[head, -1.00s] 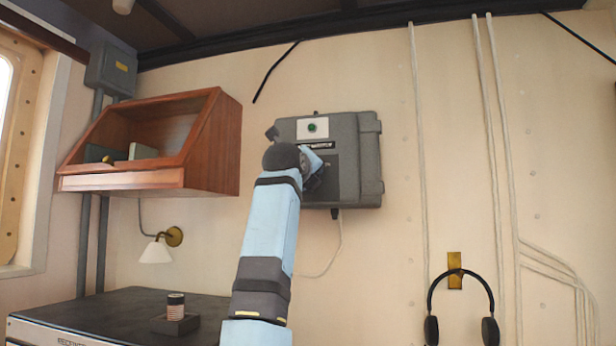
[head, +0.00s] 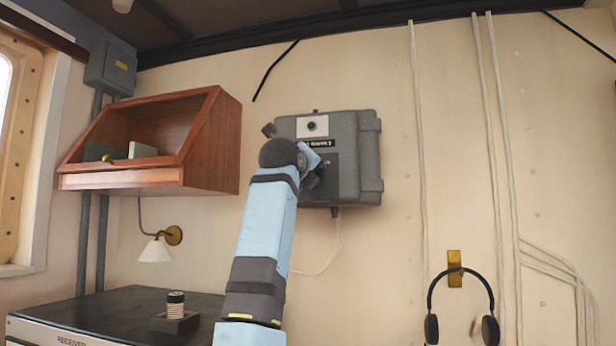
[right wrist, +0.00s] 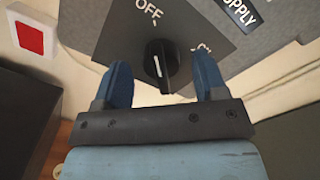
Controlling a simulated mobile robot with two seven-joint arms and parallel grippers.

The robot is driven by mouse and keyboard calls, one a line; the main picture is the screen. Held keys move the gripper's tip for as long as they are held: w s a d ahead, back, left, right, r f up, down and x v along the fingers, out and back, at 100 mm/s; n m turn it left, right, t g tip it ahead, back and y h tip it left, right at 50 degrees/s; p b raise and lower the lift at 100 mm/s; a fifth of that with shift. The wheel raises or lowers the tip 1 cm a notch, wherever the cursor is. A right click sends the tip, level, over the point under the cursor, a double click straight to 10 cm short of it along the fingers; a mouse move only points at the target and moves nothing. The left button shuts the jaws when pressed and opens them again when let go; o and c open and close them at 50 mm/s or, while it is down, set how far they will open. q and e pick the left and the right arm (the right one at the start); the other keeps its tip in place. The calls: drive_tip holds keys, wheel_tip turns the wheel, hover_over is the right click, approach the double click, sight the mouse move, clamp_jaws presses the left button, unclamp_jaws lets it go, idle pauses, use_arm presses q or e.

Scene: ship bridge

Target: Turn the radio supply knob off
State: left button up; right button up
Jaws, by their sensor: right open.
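The grey radio supply box (head: 362,160) is fixed to the wall in the head view, with a green light and a partly covered label. In the right wrist view its dark panel (right wrist: 190,25) carries a black knob (right wrist: 160,58) with a white pointer line. OFF is printed above the knob, and a second marking at its right is partly hidden by a finger. I cannot tell which marking the pointer indicates. My right gripper (right wrist: 161,66) is open, its blue fingers on either side of the knob with visible gaps. My left gripper is not in view.
A wooden shelf (head: 212,140) is on the wall left of my arm, above a dark-topped cabinet (head: 110,305) with a small can (head: 175,305). Headphones (head: 459,270) hang at right. A red switch (right wrist: 30,38) is at the wrist view's upper left.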

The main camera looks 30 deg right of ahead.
drive_tip(key=b+v, duration=0.1)
drive_tip(key=v, duration=1.1)
drive_tip(key=shift+b, duration=0.4)
drive_tip(key=shift+a, duration=0.1)
